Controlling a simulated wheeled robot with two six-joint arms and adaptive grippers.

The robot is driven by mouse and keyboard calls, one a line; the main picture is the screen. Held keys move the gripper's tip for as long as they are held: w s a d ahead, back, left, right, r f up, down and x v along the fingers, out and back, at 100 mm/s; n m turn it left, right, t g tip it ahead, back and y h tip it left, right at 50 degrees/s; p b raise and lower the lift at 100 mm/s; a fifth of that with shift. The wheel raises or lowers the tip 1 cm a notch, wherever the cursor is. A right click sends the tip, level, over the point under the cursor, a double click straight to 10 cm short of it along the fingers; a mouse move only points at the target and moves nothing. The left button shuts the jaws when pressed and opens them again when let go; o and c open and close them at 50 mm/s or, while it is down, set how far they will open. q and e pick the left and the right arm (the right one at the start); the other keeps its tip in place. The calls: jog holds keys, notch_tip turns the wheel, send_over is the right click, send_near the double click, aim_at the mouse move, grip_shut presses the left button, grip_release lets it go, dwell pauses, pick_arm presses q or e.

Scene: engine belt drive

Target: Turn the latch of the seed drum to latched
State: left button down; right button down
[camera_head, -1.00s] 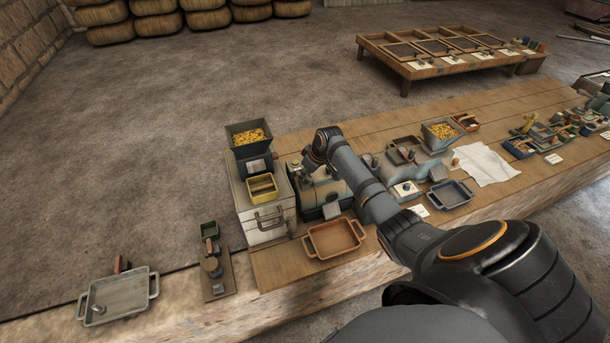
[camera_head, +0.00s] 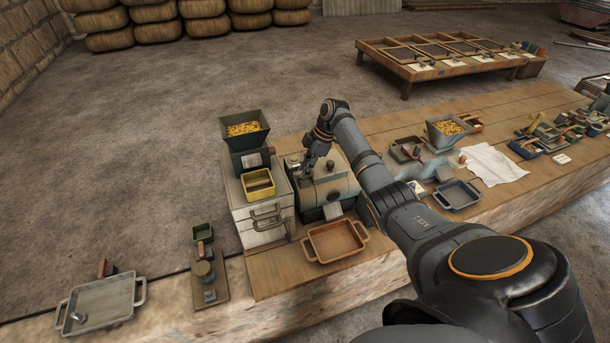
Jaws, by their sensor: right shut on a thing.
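The seed drum (camera_head: 336,188) is a blue-grey rounded machine on the bench, right of the pale drawer box. My right gripper (camera_head: 305,174) points down at the drum's upper left side, its fingers shut on a small part there that I take for the latch. The fingers hide most of the latch, so its angle cannot be told. A small dark knob stands on the drum's top, just right of the fingers. My left gripper is not in view.
A hopper of yellow grain (camera_head: 244,130) and a yellow tray (camera_head: 259,184) are on the drawer box (camera_head: 262,222) to the left. An orange-brown tray (camera_head: 336,241) lies in front of the drum. A second grain hopper (camera_head: 446,131) stands farther right.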

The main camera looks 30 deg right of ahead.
jog(key=shift+w+n+g+b, duration=0.1)
jog(key=shift+n+g+b, duration=0.3)
jog(key=shift+n+b, duration=0.45)
jog(key=c, duration=1.3)
grip_release()
jog(key=v, duration=1.2)
jog(key=shift+d, duration=0.15)
